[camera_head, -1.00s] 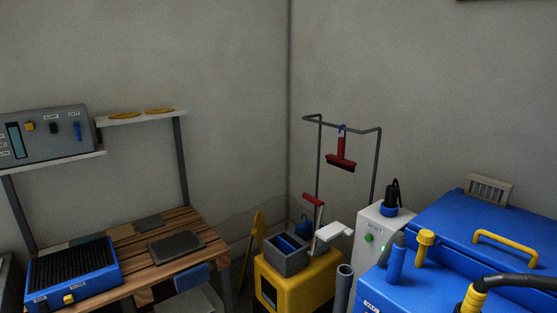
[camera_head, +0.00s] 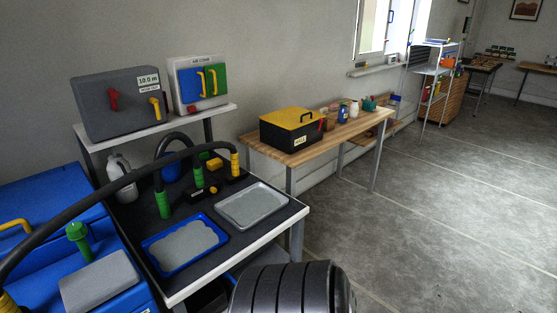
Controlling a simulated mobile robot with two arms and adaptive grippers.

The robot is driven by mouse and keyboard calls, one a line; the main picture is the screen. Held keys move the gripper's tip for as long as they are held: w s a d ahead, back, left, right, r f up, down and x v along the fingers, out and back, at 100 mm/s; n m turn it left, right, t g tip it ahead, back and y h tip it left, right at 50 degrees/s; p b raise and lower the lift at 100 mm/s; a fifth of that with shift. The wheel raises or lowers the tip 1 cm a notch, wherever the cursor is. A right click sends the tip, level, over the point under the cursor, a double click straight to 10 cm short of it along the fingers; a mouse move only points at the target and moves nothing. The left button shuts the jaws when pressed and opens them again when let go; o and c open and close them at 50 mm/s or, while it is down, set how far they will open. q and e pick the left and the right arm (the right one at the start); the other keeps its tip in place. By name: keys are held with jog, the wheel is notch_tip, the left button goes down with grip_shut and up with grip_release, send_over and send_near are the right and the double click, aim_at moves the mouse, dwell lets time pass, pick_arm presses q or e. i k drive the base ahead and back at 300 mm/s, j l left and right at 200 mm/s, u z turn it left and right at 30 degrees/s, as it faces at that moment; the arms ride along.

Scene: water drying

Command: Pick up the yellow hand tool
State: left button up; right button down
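I cannot single out the yellow hand tool for certain. A yellow grip (camera_head: 235,164) stands on a black base on the dark workbench (camera_head: 135,225), at the end of a black hose. A small yellow block (camera_head: 214,164) lies beside it. Green grips (camera_head: 163,204) stand nearby on the same bench. Neither of my grippers is in view.
A blue tray (camera_head: 172,262) and a grey tray (camera_head: 281,206) lie on the workbench. A black case with a yellow lid (camera_head: 291,115) stands on a wooden table (camera_head: 357,122) behind. The grey floor (camera_head: 430,200) to the right is clear. A dark ribbed part, probably mine, shows at the bottom.

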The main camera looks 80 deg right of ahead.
aim_at(238, 175)
jog(key=z, duration=2.3)
jog(key=u, duration=0.45)
jog(key=i+l+u, duration=0.15)
jog(key=l+u, duration=0.15)
jog(key=i+l+u, duration=0.15)
jog(key=l+u, duration=0.2)
jog(key=i+l+u, duration=0.1)
jog(key=l+u, duration=0.2)
jog(key=l, duration=0.1)
